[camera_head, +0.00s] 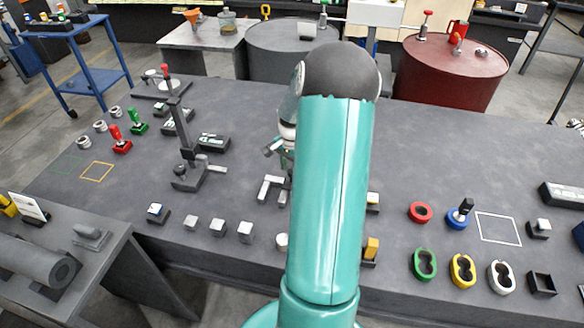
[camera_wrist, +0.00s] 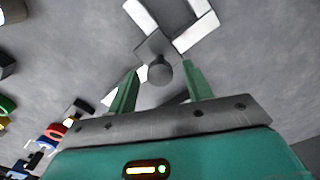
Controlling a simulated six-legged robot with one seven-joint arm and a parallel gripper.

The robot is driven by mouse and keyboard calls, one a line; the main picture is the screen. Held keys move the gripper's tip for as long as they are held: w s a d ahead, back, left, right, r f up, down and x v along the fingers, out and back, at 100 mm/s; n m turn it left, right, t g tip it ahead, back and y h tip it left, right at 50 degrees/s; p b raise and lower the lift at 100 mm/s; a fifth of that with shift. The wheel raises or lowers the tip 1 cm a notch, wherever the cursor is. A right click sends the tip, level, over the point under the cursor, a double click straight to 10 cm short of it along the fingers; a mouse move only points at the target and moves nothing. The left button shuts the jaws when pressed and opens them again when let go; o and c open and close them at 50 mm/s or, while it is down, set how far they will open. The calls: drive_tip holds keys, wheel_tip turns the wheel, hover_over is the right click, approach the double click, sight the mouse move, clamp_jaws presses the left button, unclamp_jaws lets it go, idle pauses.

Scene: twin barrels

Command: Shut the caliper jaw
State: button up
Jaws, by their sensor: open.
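The caliper shows in the wrist view as white bars (camera_wrist: 196,32) on the grey table, with a grey block carrying a round knob (camera_wrist: 160,72). Two white jaw pieces stand apart at the top, with a gap between them. In the head view its white jaws (camera_head: 268,187) show just left of my arm, which hides the rest. My gripper (camera_wrist: 161,69) is open, its two teal fingers on either side of the knob in the picture. I see a gap on both sides, and no contact is clear.
A dark gauge stand (camera_head: 187,145) rises left of the caliper. Small blocks (camera_head: 218,228) lie along the front edge. Coloured rings and holders, such as the red ring (camera_head: 420,212), stand at the right. The table's back right is clear. A red barrel (camera_head: 450,72) stands behind.

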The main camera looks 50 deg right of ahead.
drive_tip(key=shift+c, duration=0.2)
drive_tip(key=c, duration=0.9)
drive_tip(key=shift+o, duration=0.2)
drive_tip(key=shift+w+a, duration=0.35)
drive_tip(key=shift+w, duration=0.45)
drive_tip(key=shift+w+a, duration=0.3)
drive_tip(key=shift+w, duration=0.45)
drive_tip(key=shift+w+a, duration=0.35)
drive_tip(key=shift+w, duration=0.45)
drive_tip(key=o, duration=0.9)
drive_tip(key=shift+w, duration=0.1)
drive_tip(key=shift+r, duration=0.35)
wheel_tip(320, 180, up, 13)
